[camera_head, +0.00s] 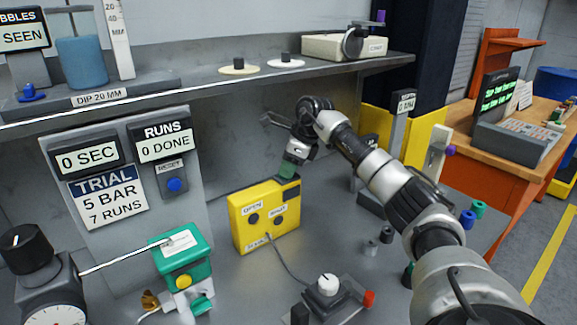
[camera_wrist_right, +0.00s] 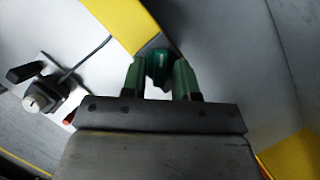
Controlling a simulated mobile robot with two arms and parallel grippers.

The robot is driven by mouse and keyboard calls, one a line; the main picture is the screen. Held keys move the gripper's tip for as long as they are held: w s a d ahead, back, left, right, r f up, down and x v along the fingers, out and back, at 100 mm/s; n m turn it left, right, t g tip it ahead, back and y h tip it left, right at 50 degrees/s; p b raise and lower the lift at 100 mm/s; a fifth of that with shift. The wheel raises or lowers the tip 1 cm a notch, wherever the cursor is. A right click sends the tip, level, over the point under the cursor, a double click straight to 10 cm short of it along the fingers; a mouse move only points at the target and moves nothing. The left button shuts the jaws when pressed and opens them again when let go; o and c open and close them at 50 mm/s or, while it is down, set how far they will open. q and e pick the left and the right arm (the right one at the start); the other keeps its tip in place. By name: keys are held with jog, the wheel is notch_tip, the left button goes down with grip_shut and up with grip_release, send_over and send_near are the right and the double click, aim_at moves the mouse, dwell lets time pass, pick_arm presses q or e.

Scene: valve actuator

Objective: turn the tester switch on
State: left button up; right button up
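The yellow tester box (camera_head: 265,218) stands on the grey bench in the head view, with OPEN and a second label over two dark round spots on its front. My right gripper (camera_head: 290,172) points down at its top right corner. In the right wrist view, my gripper's two green fingers (camera_wrist_right: 159,78) are apart. A dark green round knob with a pale line, seemingly the switch (camera_wrist_right: 158,60), shows between their tips, beside the yellow box (camera_wrist_right: 122,22). I cannot tell whether the fingers touch it. In the head view the gripper largely hides the knob. My left gripper is not in view.
A green-topped unit (camera_head: 181,250) with a rod to a black-knobbed gauge (camera_head: 40,275) is at left. A dial box (camera_head: 328,290) is in front, joined to the tester by a cable. Small cylinders (camera_head: 386,235) stand at right. A shelf (camera_head: 215,84) runs behind.

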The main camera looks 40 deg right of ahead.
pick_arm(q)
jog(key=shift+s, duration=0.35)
pick_arm(e)
grip_shut()
